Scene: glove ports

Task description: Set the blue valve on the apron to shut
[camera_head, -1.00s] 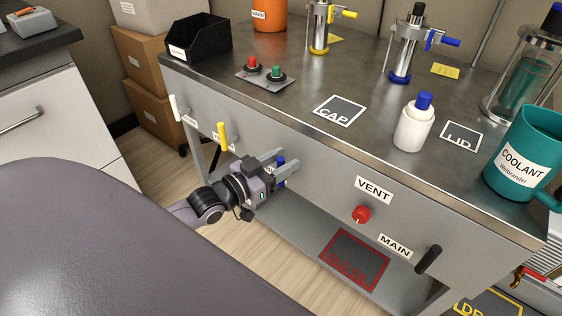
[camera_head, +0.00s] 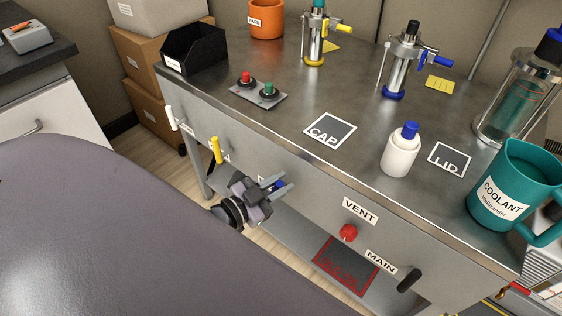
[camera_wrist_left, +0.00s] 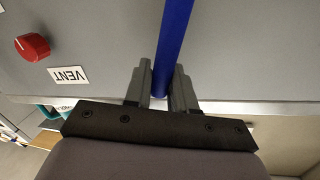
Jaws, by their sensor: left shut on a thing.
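The blue valve (camera_head: 279,185) is a blue lever on the grey front apron of the bench, left of the VENT label. In the head view my left gripper (camera_head: 281,182) covers most of it. In the left wrist view the long blue handle (camera_wrist_left: 173,45) runs up the picture between the fingers of my left gripper (camera_wrist_left: 161,85), which is shut on it. A label beside the valve is mostly hidden, so I cannot read the valve's setting. My right gripper is not in view.
On the apron are white (camera_head: 171,118) and yellow (camera_head: 216,150) levers, a red VENT knob (camera_head: 348,232) and a black MAIN lever (camera_head: 409,280). The knob also shows in the wrist view (camera_wrist_left: 32,46). A white bottle (camera_head: 400,155) and teal COOLANT jug (camera_head: 512,190) stand above.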

